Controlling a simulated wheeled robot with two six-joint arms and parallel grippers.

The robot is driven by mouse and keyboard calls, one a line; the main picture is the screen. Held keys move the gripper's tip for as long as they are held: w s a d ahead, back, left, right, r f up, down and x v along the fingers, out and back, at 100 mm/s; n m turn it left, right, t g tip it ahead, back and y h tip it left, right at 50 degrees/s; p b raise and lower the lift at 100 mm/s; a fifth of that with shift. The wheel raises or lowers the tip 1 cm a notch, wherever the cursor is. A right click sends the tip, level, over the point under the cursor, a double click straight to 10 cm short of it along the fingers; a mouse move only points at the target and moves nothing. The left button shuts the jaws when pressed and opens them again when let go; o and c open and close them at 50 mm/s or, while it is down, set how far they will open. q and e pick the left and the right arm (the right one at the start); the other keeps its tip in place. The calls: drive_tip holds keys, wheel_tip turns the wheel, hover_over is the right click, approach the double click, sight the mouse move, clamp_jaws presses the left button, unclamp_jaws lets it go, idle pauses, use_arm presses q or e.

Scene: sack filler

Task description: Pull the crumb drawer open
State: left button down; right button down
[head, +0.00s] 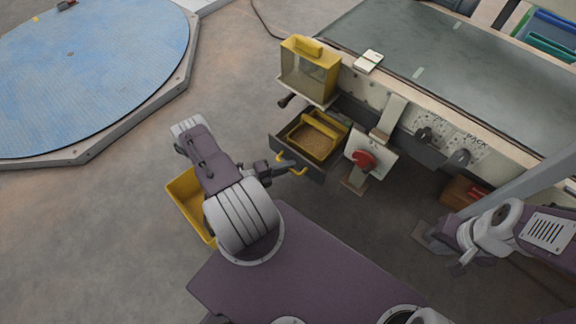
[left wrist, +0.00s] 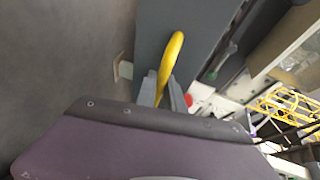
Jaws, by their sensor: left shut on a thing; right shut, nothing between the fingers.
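The crumb drawer (head: 275,146) is dark grey and stands out from under the bench, open at the top. A yellow bin (head: 337,125) with brown crumbs sits inside it. Its yellow handle (head: 297,172) is on the front face. My left gripper (head: 286,166) is shut on this handle. In the left wrist view the handle (left wrist: 173,52) rises from between the fingers (left wrist: 163,92), in front of the grey drawer front (left wrist: 150,42). My right gripper (head: 459,266) is shut and empty at the lower right, away from the drawer.
A yellow hopper box (head: 310,72) stands above the drawer on the bench edge. A red knob (head: 364,160) on a pale plate is just right of the drawer. A yellow tub (head: 186,200) is on the floor, partly behind my left arm. A blue round platform (head: 95,70) lies at upper left.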

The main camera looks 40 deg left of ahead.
use_arm(q)
drive_tip(key=c, duration=1.5)
unclamp_jaws()
drive_tip(key=shift+o, duration=0.2)
